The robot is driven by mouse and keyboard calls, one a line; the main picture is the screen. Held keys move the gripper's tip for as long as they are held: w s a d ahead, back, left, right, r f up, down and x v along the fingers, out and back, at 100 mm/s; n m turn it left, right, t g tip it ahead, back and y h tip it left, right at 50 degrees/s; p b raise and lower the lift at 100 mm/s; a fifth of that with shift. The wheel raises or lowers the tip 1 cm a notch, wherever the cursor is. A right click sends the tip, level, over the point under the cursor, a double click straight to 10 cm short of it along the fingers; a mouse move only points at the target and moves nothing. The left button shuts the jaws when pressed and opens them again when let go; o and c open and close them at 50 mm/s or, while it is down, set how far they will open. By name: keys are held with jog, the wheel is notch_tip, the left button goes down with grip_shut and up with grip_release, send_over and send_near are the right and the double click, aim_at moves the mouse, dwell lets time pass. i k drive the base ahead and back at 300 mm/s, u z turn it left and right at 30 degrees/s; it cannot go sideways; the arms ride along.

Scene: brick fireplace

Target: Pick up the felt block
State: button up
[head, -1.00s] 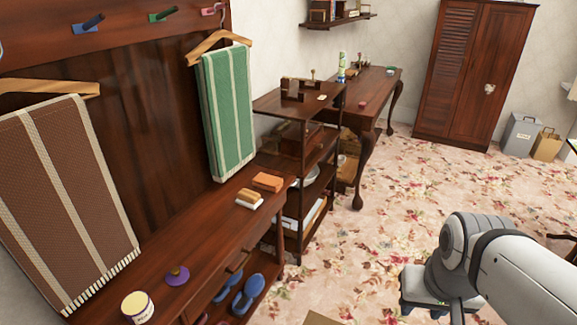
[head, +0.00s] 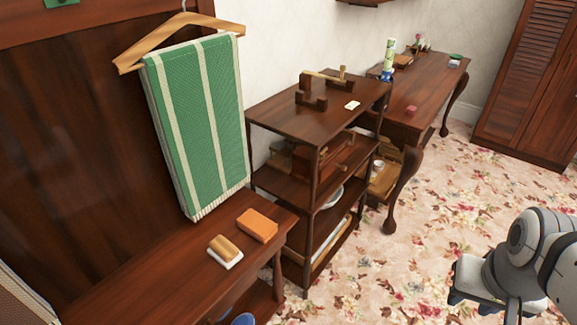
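A small block with a tan-brown top and a white underside (head: 225,250) lies on the dark wooden bench (head: 150,285) below the green towel; it looks like the felt block, though I cannot be sure. An orange block (head: 257,225) lies just behind it to the right, close beside it. My gripper (head: 476,302) is at the lower right, over the carpet, far to the right of the bench and apart from both blocks. Its fingers are small and partly hidden, so I cannot tell whether they are open.
A dark shelf unit (head: 308,122) stands right of the bench, with a wooden stand and white card on top. Beyond it is a desk (head: 430,95) with small items. The green striped towel (head: 195,120) hangs above the bench. Flowered carpet (head: 390,265) between is clear.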

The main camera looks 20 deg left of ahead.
aim_at(226, 254)
jog(key=u, duration=0.65)
jog(key=i, duration=0.95)
jog(key=u, duration=0.85)
jog(key=k, duration=0.85)
jog(key=u, duration=0.1)
jog(key=i, duration=0.95)
jog(key=z, duration=0.05)
